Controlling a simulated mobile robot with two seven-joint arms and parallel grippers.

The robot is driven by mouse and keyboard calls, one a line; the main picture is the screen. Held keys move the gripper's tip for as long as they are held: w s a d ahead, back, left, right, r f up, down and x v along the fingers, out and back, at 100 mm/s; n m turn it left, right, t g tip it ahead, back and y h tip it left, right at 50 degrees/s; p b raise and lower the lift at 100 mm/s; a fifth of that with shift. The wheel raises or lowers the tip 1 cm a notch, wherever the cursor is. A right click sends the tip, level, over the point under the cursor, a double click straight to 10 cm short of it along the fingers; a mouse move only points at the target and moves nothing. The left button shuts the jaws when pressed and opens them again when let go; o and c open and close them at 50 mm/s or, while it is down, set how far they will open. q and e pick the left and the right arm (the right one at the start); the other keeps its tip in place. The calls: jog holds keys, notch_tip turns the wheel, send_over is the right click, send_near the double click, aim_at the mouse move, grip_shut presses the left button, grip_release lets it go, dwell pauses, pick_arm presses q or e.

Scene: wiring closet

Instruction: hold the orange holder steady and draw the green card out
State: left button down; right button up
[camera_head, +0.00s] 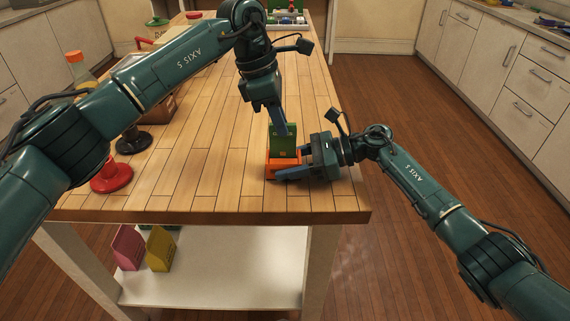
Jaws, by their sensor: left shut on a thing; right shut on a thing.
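The orange holder (284,160) sits on the wooden table near its front right corner. The green card (283,140) stands upright in it, its upper part showing above the orange rim. My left gripper (283,127) comes down from above and is shut on the top of the green card. My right gripper (292,162) reaches in from the right and is shut on the orange holder, with one finger along its front and one behind. The lower part of the card is hidden inside the holder.
The wooden table (210,160) is clear left of the holder. A red base (111,175), a black base (133,141) and an orange-capped bottle (80,68) stand at the left. A pink thing (128,247) and a yellow thing (160,249) are on the lower shelf (220,270).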

pick_arm(q)
jog(key=shift+r, duration=1.85)
pick_arm(e)
jog(key=shift+f, duration=0.15)
jog(key=o, duration=1.2)
jog(key=shift+c, duration=0.2)
jog(key=v, duration=1.2)
